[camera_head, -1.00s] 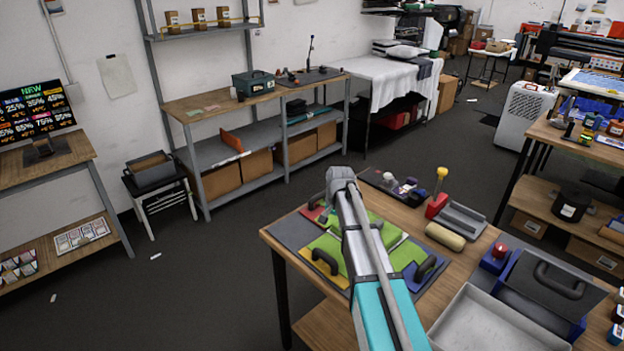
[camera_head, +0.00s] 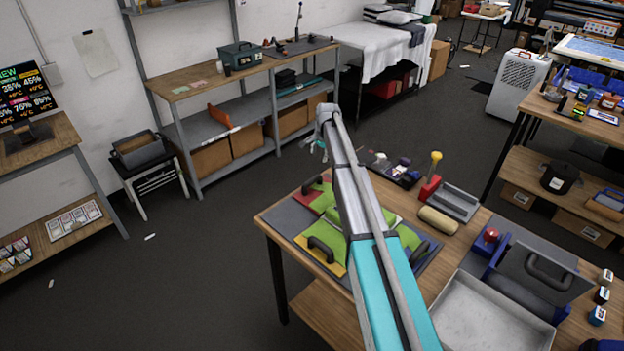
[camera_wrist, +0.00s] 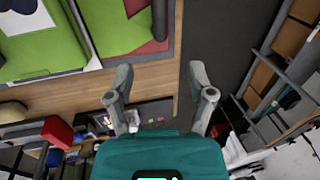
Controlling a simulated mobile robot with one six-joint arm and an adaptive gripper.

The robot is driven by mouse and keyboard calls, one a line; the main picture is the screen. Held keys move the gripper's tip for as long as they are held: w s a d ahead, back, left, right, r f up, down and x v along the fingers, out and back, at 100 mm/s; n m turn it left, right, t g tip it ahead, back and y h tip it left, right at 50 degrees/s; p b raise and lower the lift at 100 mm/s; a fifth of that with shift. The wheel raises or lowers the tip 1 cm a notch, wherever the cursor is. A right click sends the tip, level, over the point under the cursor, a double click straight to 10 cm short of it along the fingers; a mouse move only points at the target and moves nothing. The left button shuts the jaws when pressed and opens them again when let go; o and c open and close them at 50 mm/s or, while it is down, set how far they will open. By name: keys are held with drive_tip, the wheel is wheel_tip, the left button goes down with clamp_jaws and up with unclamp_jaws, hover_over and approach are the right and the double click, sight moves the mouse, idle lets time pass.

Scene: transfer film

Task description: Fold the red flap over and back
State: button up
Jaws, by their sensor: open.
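The red flap (camera_head: 308,197), with a black handle (camera_head: 312,182), lies at the far left corner of the folding board on the table. In the wrist view, part of the red flap (camera_wrist: 152,47) and its black handle (camera_wrist: 160,18) show at the top edge, beyond my fingertips. A green panel (camera_head: 306,240) lies beside the red flap. It also shows in the wrist view (camera_wrist: 38,45). My gripper (camera_wrist: 160,78) is open and empty, with its fingers apart over the table's edge. In the head view my gripper (camera_head: 318,145) shows above and beyond the board; my arm hides the board's middle.
A yellow flap (camera_head: 334,267) and a blue flap (camera_head: 423,262) with black handles lie nearer. A grey tray (camera_head: 490,312), a beige roller (camera_head: 438,220) and a red-based tool (camera_head: 430,188) stand to the right. Open floor (camera_head: 215,240) lies left of the table.

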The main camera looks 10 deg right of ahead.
sight(314, 178)
drive_tip(key=shift+a+f, duration=0.15)
drive_tip(key=shift+f, duration=0.05)
drive_tip(key=f+b, duration=0.4)
drive_tip(key=w+a+f+b, duration=0.1)
drive_tip(key=f+b, duration=0.3)
drive_tip(key=b, duration=0.1)
drive_tip(key=w+f+b, duration=0.1)
drive_tip(key=f+b, duration=0.3)
drive_tip(key=f, duration=0.1)
drive_tip(key=shift+a, duration=0.2)
idle(0.4)
clamp_jaws()
idle(0.4)
